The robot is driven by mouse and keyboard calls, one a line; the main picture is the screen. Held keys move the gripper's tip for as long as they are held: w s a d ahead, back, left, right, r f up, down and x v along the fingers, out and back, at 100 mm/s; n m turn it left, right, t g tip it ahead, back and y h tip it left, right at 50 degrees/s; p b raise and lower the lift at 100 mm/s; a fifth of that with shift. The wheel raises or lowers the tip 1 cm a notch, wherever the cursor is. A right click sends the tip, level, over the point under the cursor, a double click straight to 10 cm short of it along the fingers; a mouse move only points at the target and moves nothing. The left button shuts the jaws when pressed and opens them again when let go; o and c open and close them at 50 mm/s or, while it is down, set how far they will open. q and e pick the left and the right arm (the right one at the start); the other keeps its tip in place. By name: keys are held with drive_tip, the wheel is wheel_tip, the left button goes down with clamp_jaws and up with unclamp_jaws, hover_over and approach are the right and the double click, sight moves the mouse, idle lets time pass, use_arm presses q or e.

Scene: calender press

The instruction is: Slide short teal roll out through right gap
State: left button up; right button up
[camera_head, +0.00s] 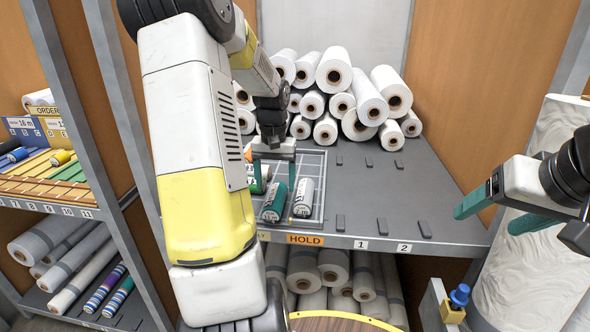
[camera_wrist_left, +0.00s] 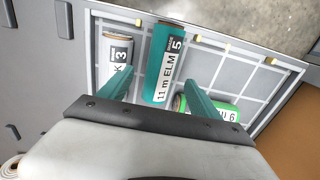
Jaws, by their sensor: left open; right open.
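The short teal roll (camera_head: 274,201) lies in a grey gridded tray (camera_head: 320,170) on the shelf, between a white roll (camera_head: 303,198) and a green roll (camera_head: 259,179). In the left wrist view the teal roll (camera_wrist_left: 165,62) bears a label reading 11 m ELM and 5. Its far end is near the tray's edge, where small yellow posts (camera_wrist_left: 196,38) stand with gaps between them. My left gripper (camera_head: 274,180) is open above the tray, its fingers (camera_wrist_left: 155,88) either side of the teal roll's near end; contact cannot be told. My right gripper (camera_head: 497,214) is open and empty, off to the right.
White rolls (camera_head: 335,75) are stacked at the shelf's back. Low dark stops (camera_head: 340,221) stand on the otherwise bare right part of the grey shelf (camera_head: 425,200). A large wrapped roll (camera_head: 530,270) stands at the right. A rack with rolls (camera_head: 60,255) is at the left.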

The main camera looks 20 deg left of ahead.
sight(274, 198)
use_arm(q)
drive_tip(key=shift+f, duration=2.3)
clamp_jaws()
drive_tip(key=shift+s+d+r, duration=0.1)
drive_tip(key=shift+s+d, duration=0.05)
drive_tip(key=shift+s, duration=0.5)
drive_tip(key=shift+s+d, duration=0.15)
drive_tip(key=shift+s, duration=0.5)
unclamp_jaws()
wheel_tip(274, 198, up, 8)
drive_tip(key=shift+f, duration=0.1)
